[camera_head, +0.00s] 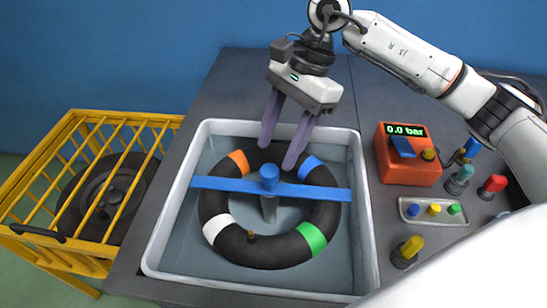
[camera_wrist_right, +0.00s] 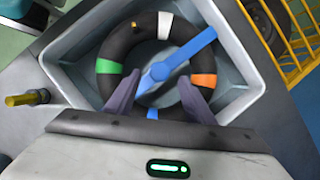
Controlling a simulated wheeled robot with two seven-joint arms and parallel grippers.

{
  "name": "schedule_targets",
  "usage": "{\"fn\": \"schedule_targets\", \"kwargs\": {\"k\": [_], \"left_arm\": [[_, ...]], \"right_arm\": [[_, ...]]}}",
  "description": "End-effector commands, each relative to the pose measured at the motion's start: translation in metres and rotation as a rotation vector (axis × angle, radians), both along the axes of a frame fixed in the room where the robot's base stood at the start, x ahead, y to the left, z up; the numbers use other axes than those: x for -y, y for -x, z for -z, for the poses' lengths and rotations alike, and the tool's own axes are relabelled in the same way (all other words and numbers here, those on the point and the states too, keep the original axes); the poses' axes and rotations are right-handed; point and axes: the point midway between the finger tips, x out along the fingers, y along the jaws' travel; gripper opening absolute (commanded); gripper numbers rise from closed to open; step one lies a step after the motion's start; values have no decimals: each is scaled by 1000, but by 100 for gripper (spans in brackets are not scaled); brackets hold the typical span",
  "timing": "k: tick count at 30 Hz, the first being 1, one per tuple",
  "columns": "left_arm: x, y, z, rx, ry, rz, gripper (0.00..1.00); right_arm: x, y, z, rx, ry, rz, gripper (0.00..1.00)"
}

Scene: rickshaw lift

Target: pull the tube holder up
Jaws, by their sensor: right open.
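The tube holder, a blue bar (camera_head: 225,185) with a round blue knob (camera_head: 269,172) on a grey post, lies across a black tube (camera_head: 215,205) in a grey tray (camera_head: 152,240). The tube has orange, blue, white and green marks. My right gripper (camera_head: 276,156) is open, fingers pointing down, over the tube's far side, just behind the knob in the head view. In the right wrist view, the holder (camera_wrist_right: 195,46) runs diagonally, its knob end between the fingers (camera_wrist_right: 160,78). I cannot tell whether the fingers touch it. My left gripper is out of view.
A yellow cage (camera_head: 90,115) with a black wheel (camera_head: 105,190) stands left of the dark table. Right of the tray are an orange gauge box (camera_head: 408,170) reading 0.0 bar, a small tray of coloured caps (camera_head: 433,222) and a yellow-topped valve (camera_head: 408,252).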

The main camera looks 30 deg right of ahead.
Motion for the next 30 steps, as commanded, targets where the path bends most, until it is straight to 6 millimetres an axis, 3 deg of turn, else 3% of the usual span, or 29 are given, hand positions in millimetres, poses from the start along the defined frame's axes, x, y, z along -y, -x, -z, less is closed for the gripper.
{"fn": "schedule_targets", "kwargs": {"k": [6,10,30], "left_arm": [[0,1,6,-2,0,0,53],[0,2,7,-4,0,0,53],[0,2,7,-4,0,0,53]], "right_arm": [[15,-4,-38,4,-1,2,49],[20,-5,-51,2,-1,0,49],[22,-5,-56,0,0,-1,49]]}}
